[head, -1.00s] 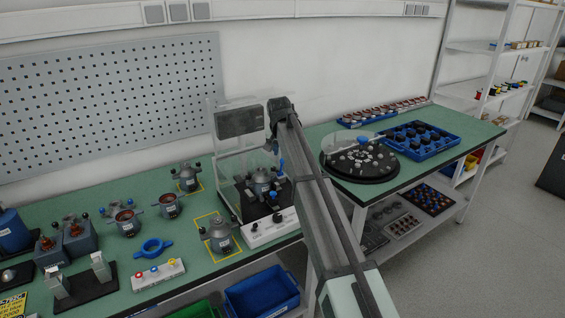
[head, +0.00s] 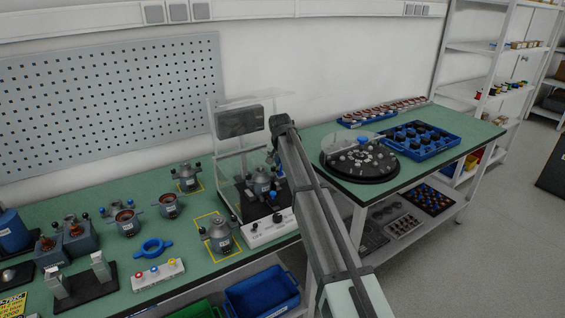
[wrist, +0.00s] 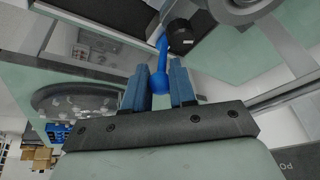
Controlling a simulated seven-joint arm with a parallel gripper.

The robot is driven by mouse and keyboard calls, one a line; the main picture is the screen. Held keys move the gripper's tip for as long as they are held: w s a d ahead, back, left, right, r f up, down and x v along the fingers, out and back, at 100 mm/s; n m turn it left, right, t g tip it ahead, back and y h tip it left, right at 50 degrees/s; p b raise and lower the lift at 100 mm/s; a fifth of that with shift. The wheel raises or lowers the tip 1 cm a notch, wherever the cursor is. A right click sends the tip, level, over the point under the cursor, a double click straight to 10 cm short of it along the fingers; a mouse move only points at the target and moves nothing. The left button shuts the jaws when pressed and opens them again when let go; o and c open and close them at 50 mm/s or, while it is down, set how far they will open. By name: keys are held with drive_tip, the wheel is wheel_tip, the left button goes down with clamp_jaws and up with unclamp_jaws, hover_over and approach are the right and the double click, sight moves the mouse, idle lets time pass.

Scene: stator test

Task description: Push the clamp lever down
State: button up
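The clamp lever (wrist: 161,60) is a blue rod with a round blue knob (wrist: 159,84) in the wrist view. It joins a black block (wrist: 180,34) near the top of that view. My gripper (wrist: 158,68) has two blue fingers, one on each side of the knob, with narrow gaps visible, so it looks open. I cannot tell whether a finger touches the lever. In the head view, the test station holds a grey stator housing (head: 263,180) on a black base. My arm hides part of the station's right side and most of the gripper.
A clear guard and dark display (head: 239,121) stand behind the housing. A white control box (head: 268,230) sits in front. A round black turntable (head: 360,176) and blue tray (head: 424,146) stand on the right bench.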

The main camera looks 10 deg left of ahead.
clamp_jaws()
drive_tip(key=shift+s+d+f+t+y, duration=0.15)
drive_tip(key=shift+s+d+t+y, duration=0.2)
drive_tip(key=shift+s+y, duration=0.1)
drive_tip(key=shift+s+d+f+t+y, duration=0.2)
drive_tip(key=shift+d+f+t+y, duration=0.1)
drive_tip(key=shift+t+y, duration=0.3)
drive_tip(key=shift+r, duration=0.1)
drive_tip(key=shift+o, duration=0.9)
unclamp_jaws()
drive_tip(key=shift+r, duration=0.1)
drive_tip(key=v, duration=1.3)
drive_tip(key=shift+s, duration=0.3)
